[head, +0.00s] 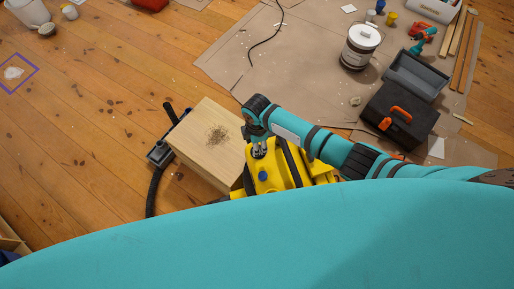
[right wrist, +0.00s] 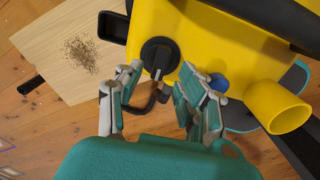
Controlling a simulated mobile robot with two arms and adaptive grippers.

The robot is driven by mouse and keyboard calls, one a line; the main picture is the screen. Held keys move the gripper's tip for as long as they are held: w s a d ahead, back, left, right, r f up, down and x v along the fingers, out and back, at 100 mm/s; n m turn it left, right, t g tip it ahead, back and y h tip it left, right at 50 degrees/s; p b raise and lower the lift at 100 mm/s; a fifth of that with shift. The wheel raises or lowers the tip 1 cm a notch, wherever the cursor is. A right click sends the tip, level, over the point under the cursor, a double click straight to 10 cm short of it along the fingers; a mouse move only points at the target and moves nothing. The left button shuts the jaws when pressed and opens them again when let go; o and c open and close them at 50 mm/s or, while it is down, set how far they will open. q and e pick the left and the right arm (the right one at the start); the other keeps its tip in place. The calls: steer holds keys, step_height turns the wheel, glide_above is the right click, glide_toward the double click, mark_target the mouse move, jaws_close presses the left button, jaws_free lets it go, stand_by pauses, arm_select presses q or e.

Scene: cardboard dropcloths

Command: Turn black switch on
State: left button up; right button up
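The black switch (right wrist: 158,52) is a round knob on the yellow machine (right wrist: 205,50), in the right wrist view. In the head view the yellow machine (head: 263,185) is at centre, partly hidden by my right arm and teal body, and the switch cannot be made out. My right gripper (head: 258,152) is over the machine's top. In the right wrist view my right gripper (right wrist: 158,75) has its fingers apart, one tip on either side of the knob's lower part. Nothing is held; contact with the knob cannot be told. My left gripper is not in view.
A wooden box (head: 208,147) with a pile of shavings stands beside the machine. A black floor nozzle with its hose (head: 159,154) lies left of it. A black toolbox (head: 400,115) and a paint bucket (head: 360,46) stand on cardboard at the right. The left floor is mostly clear.

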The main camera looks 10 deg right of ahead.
steer(key=shift+f+b, duration=0.3)
steer(key=shift+f, duration=1.25)
jaws_close()
